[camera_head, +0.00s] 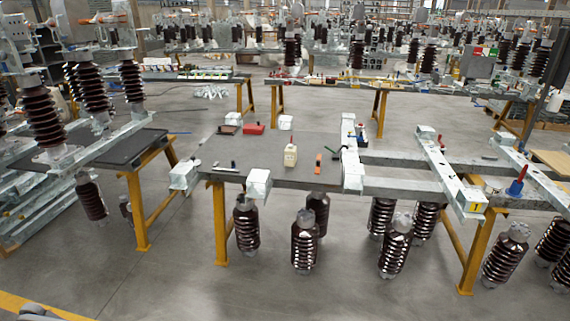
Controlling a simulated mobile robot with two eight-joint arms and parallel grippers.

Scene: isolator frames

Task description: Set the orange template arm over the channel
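A small upright orange piece (318,163) stands on the grey bench top (265,160), just left of a pale steel channel (351,165). It may be the template arm, but it is too small to tell. The channel runs front to back across the bench, and further galvanised channels (440,165) extend to the right. The orange piece and the channel look apart. Neither of my grippers shows in the head view.
A cream bottle (290,155), a red box (253,129) and small tools lie on the bench. Yellow trestle legs (220,225) support it. A second bench (105,149) stands left. Floor in front is clear.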

